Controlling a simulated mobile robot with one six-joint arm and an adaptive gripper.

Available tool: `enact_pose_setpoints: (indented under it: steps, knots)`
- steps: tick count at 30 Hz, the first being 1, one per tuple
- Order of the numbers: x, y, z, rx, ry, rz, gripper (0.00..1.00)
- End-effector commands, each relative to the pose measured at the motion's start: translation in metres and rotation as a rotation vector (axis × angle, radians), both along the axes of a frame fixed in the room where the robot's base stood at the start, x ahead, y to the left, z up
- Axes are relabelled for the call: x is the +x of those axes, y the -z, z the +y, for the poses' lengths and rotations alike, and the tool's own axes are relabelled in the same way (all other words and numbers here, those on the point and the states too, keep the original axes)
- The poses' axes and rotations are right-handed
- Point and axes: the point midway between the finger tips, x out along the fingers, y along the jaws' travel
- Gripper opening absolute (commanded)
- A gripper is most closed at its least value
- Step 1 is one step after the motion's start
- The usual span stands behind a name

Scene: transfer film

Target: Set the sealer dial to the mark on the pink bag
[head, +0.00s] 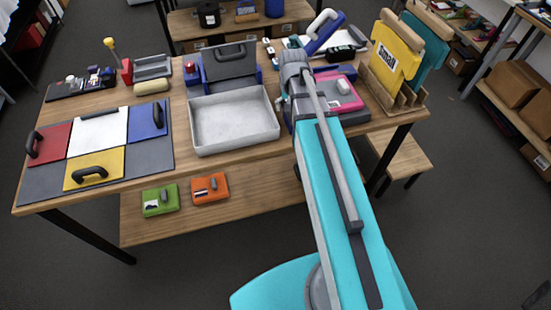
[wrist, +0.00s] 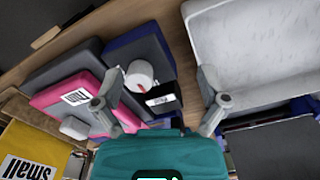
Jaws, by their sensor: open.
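In the wrist view, the white round dial (wrist: 140,76) with a red mark stands on a dark grey and blue unit (wrist: 146,48), which looks like the sealer. A small black display (wrist: 162,97) sits beside the dial. The pink piece (wrist: 70,98), which looks like the pink bag, lies next to the unit and bears a white label with black print, too small to read. It also shows in the head view (head: 345,92). My gripper (wrist: 158,101) is open and empty, its fingers spread above the unit, with the display between them. In the head view my arm hides the gripper and the dial.
A white tray (head: 233,143) stands left of my arm. A yellow panel marked "Small" (head: 393,58) stands in a wooden rack at right. A board with coloured panels (head: 99,128) lies at left. Green (head: 160,200) and orange (head: 210,188) boxes sit on the lower shelf.

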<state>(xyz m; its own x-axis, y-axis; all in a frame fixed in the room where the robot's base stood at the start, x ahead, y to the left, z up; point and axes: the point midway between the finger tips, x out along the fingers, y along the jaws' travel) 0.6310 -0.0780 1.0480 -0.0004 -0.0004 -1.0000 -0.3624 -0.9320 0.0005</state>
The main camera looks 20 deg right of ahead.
Motion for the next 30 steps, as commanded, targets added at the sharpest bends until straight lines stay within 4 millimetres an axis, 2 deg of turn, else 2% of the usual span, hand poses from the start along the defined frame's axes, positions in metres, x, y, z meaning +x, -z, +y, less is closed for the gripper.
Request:
enact_pose_setpoints:
  steps: [1, 30]
  knots:
    - [-0.005, 0.009, 0.004, 0.000, -0.013, 0.000, 0.93]
    - [-0.070, 0.089, 0.060, -0.001, -0.273, 0.000, 0.93]
